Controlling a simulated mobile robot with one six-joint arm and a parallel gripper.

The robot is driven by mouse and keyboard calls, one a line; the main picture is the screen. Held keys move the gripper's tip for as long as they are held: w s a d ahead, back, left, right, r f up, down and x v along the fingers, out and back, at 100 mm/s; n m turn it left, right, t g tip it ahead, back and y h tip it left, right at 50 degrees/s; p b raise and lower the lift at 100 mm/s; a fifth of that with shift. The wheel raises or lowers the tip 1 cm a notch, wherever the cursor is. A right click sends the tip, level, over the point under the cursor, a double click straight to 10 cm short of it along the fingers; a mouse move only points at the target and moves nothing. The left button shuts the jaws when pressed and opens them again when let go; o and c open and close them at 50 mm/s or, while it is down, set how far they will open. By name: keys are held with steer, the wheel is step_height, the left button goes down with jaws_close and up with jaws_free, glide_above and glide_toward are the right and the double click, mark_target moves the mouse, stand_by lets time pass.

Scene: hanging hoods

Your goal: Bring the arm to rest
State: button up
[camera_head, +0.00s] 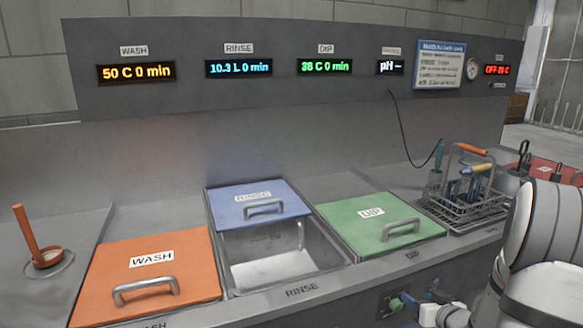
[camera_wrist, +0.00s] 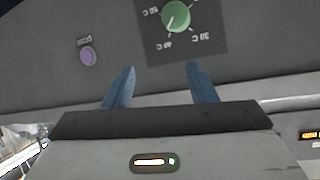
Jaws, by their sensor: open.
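My gripper (camera_wrist: 160,84) shows in the wrist view with its two blue fingers apart and nothing between them. It faces a grey front panel (camera_wrist: 100,25) with a green dial knob (camera_wrist: 176,16) and a purple button (camera_wrist: 89,56). The knob lies beyond the fingertips, above the gap; I cannot tell how far off. In the head view my white arm (camera_head: 545,245) fills the lower right and reaches down to the bench front below the DIP bath. A green knob (camera_head: 395,303) shows there, partly behind my wrist.
The orange WASH lid (camera_head: 110,265) and green DIP lid (camera_head: 355,215) are shut. The blue RINSE lid (camera_head: 240,210) leaves its basin (camera_head: 290,265) partly open. A wire basket (camera_head: 470,205) with tools stands near my arm. An orange-handled tool (camera_head: 27,235) stands at left.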

steer(key=s+a+r+g+h+p, duration=0.2)
steer(key=s+a+r+p, duration=0.1)
steer(key=r, duration=0.4)
steer(key=s+a+r+g+h+p, duration=0.3)
steer(key=r, duration=0.5)
steer(key=s+a+r+g+y+p, duration=0.1)
steer(key=s+a+r, duration=0.3)
steer(key=s, duration=0.5)
steer(key=s+a+r+g+y+p, duration=0.2)
steer(key=s+a+r+g+p, duration=0.1)
steer(key=s+a, duration=0.5)
steer(key=shift+s+a+r+g, duration=0.35)
steer(key=shift+a+r+g, duration=0.25)
steer(key=shift+g, duration=0.1)
